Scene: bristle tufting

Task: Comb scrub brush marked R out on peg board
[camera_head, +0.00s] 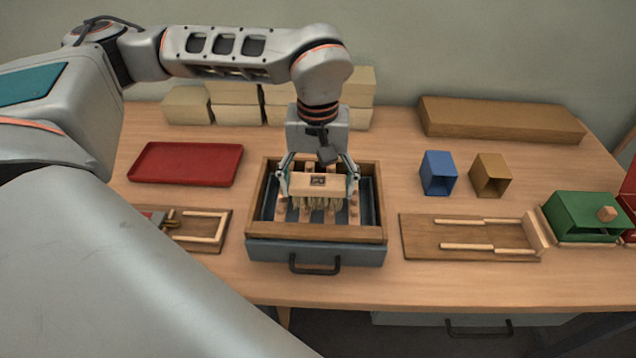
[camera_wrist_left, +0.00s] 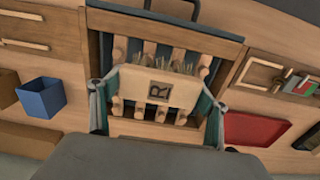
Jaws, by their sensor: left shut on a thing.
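The scrub brush marked R (camera_head: 302,184) is a pale wooden block with tan bristles hanging below it. My left gripper (camera_head: 318,180) is shut on the brush by its two ends and holds it over the peg board (camera_head: 282,211). In the left wrist view the brush (camera_wrist_left: 158,88) shows a dark R on its top, between the fingers of my left gripper (camera_wrist_left: 155,95). The peg board has rows of wooden pegs inside a wooden frame. The bristles are down among or just above the pegs; I cannot tell which. My right gripper is not in view.
A red tray (camera_head: 186,163) lies to the left, and pale blocks (camera_head: 237,115) are stacked behind. Blue (camera_head: 438,173) and brown (camera_head: 490,175) open boxes stand right. A board with wooden rails (camera_head: 420,240) and a green box (camera_head: 580,216) lie further right.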

